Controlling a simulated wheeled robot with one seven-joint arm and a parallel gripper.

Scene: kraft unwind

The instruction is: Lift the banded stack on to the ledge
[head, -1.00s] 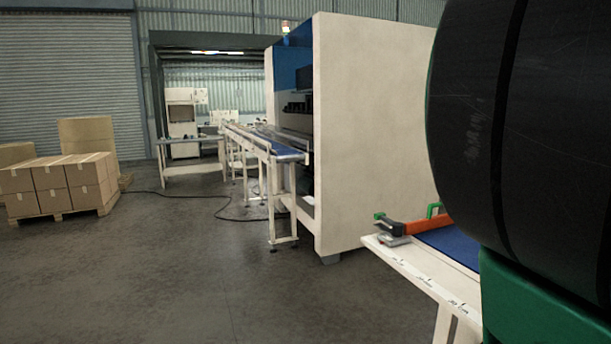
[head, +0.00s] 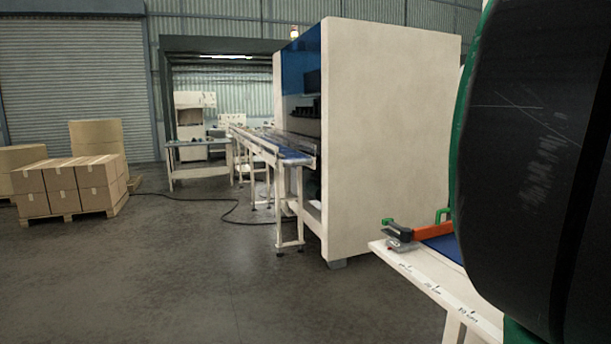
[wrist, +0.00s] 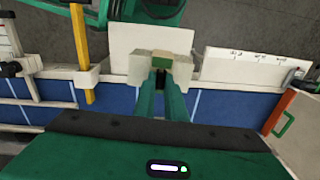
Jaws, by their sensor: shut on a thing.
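In the wrist view my gripper (wrist: 162,68) has green fingers with pale pads, shut on a small tan-brown block (wrist: 162,54), which I take to be the banded stack. Only a little of it shows between the pads, and no band can be made out. It is over or near a white plate (wrist: 150,38) beside the blue surface; I cannot tell whether they touch. A white strip with small marks (wrist: 255,66) lies to the right and may be the ledge. In the head view my dark arm hides the gripper and the stack.
In the wrist view a yellow post (wrist: 79,45) stands left and an orange-red part with a green handle (wrist: 285,122) right, by the blue surface (wrist: 230,104). In the head view a white machine (head: 390,130) stands behind the marked table edge (head: 430,284); open floor lies left.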

